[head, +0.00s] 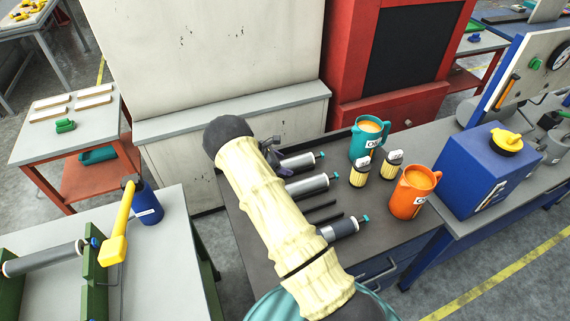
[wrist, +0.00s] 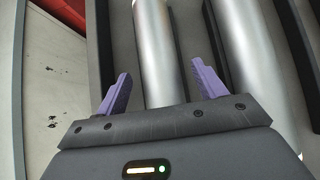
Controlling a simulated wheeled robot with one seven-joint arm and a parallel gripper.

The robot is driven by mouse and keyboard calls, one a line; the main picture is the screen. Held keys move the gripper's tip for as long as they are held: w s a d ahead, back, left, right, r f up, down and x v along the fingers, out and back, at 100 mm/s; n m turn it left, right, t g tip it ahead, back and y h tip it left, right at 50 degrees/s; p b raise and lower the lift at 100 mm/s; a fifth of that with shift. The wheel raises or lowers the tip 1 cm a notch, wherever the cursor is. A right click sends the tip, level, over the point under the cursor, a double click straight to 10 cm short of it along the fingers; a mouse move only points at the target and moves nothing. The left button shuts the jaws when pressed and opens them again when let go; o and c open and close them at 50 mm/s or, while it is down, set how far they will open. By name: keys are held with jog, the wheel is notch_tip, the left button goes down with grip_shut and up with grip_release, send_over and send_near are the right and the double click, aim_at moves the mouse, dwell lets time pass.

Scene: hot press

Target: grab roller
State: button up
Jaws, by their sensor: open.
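Several silver rollers with dark ends and teal tips lie side by side on the dark bench. The far roller (head: 297,162), closest to the pale cabinet, also shows in the wrist view (wrist: 158,40). The middle roller (head: 307,184) is at right in the wrist view (wrist: 243,45). A near roller (head: 338,230) lies partly behind my arm. My gripper (wrist: 160,70) is open, with its two purple fingers on either side of the far roller. I cannot tell whether they touch it. In the head view my arm hides most of the gripper.
Dark rails (head: 322,215) lie between the rollers. A teal jug (head: 366,143), an orange jug (head: 408,200) and two small jars stand to the right, then a blue box (head: 490,170). Another roller (head: 42,260) sits on green supports at left. The pale cabinet (head: 230,120) stands close behind.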

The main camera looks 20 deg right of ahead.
aim_at(282, 162)
dwell(0.5)
grip_shut()
jog(key=shift+r, duration=0.1)
notch_tip(282, 162, up, 10)
jog(key=b, duration=0.3)
dwell(0.4)
dwell(0.4)
